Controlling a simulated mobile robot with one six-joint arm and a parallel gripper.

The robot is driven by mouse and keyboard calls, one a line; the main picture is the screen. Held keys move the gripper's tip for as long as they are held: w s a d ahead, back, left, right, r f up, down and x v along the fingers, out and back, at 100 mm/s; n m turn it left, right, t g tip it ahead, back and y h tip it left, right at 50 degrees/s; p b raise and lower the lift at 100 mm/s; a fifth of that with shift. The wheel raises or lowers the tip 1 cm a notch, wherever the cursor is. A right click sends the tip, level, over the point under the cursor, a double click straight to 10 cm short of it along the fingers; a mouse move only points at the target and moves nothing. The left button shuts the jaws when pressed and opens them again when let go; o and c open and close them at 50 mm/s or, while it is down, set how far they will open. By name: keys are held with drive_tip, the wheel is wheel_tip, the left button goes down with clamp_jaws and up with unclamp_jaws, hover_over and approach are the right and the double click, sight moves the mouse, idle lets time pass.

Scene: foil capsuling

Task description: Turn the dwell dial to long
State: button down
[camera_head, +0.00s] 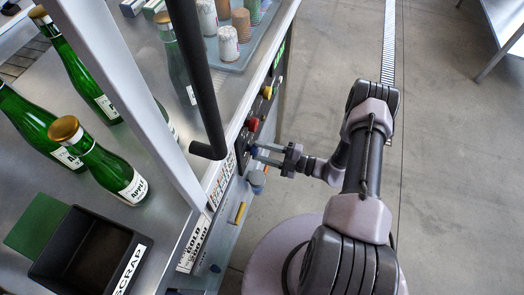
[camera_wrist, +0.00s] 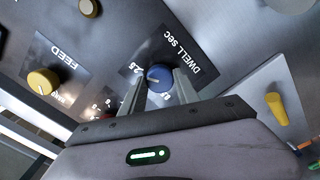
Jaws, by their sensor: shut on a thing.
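The dwell dial (camera_wrist: 159,77) is a blue knob with a white pointer line, on a dark plate marked "DWELL sec" in the wrist view. Numbers "2.5" and what looks like "0.8" are printed around it. My gripper (camera_wrist: 160,88) has its two fingers on either side of the blue knob and is shut on it. In the head view my gripper (camera_head: 262,154) reaches left to the machine's front panel, where the knob is a small blue spot. The knob's exact setting is hard to read.
A yellow feed knob (camera_wrist: 43,81) is left of the dial, and a yellow lever (camera_wrist: 277,109) is at right. A red knob (camera_head: 253,124) is on the panel above my gripper. Green bottles (camera_head: 104,165) and a black scrap bin (camera_head: 85,255) stand on the table. Open floor lies right.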

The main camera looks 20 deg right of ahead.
drive_tip(key=c, duration=0.9)
unclamp_jaws()
drive_tip(key=p+v, duration=0.3)
drive_tip(key=v, duration=1.4)
drive_tip(key=shift+s+d+p, duration=0.15)
drive_tip(key=shift+p, duration=0.2)
drive_tip(key=shift+r, duration=0.15)
